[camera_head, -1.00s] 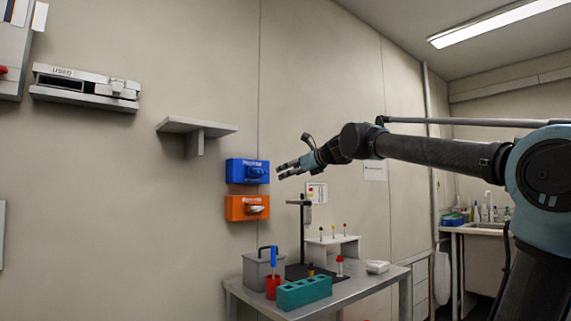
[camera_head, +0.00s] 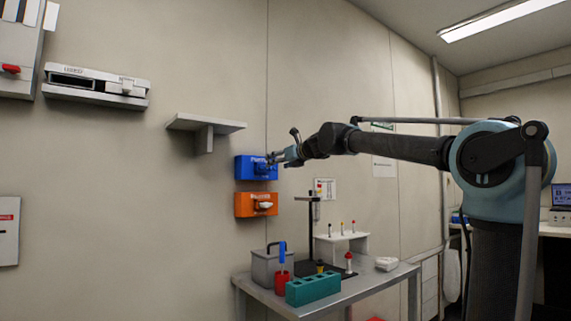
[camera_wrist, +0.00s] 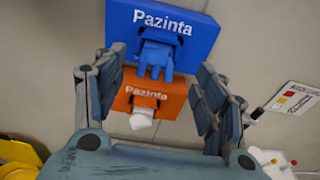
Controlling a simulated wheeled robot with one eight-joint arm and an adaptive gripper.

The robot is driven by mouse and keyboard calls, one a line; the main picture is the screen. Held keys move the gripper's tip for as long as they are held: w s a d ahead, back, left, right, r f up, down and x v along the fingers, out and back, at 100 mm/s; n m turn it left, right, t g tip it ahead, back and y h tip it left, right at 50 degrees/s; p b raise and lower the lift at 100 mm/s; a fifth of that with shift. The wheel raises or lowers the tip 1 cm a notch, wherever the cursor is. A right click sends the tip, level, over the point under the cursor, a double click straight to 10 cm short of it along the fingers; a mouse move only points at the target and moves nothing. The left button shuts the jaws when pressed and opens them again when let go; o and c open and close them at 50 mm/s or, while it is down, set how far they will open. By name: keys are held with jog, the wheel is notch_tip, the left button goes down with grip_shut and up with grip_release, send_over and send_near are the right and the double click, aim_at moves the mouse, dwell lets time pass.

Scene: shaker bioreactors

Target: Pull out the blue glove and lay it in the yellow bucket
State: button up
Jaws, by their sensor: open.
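The blue glove (camera_wrist: 157,60) hangs from the front of a blue box (camera_wrist: 197,38) marked "Pazinta". The box (camera_head: 243,168) is on the wall in the head view, where my gripper (camera_head: 274,157) is at its right side and partly covers the glove. In the wrist view my gripper (camera_wrist: 161,62) is open, with one finger on each side of the glove. The fingers look apart from it; depth is hard to judge. A yellow object (camera_wrist: 18,152) is cut off at the lower left; I cannot tell if it is the bucket.
An orange box (camera_head: 246,205) with a white glove is just below the blue box. A grey shelf (camera_head: 190,124) is on the wall to the left. Below, a table (camera_head: 350,299) bears a teal rack (camera_head: 313,289), a red cup (camera_head: 281,287) and a stand.

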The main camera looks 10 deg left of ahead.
jog(key=shift+x, duration=3.85)
jog(key=shift+c, duration=0.2)
jog(key=c, duration=0.8)
jog(key=shift+f+v, duration=0.15)
jog(key=shift+v, duration=0.85)
jog(key=shift+f+v, duration=0.15)
jog(key=shift+v, duration=0.8)
jog(key=shift+f+v, duration=0.2)
jog(key=shift+v, duration=1.2)
